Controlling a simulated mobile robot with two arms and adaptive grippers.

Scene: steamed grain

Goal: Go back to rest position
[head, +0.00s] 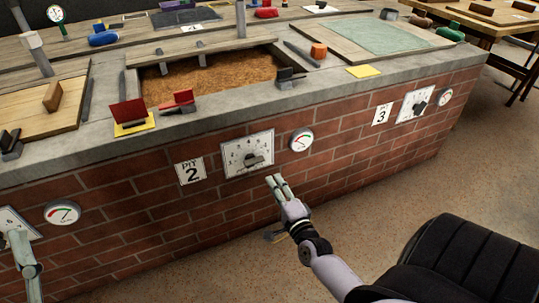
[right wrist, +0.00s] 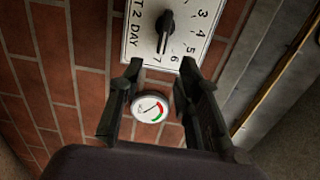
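My right gripper (head: 277,182) is in front of the brick wall, just below and right of the pit 2 dial plate (head: 238,148). In the right wrist view its two fingers (right wrist: 160,68) are apart with nothing between them. The dial's dark knob (right wrist: 166,32) lies beyond the fingertips, apart from them. My left gripper (head: 20,242) is at the left edge, in front of another dial plate (head: 12,221). Its fingers are too small to tell open or shut.
A round gauge (head: 302,139) is right of the pit 2 dial; another dial (head: 416,104) is farther right. The brick counter (head: 345,137) stands close ahead, its top holding a brown-filled pit (head: 215,80). A dark padded seat (head: 465,262) is at lower right. Floor is clear between.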

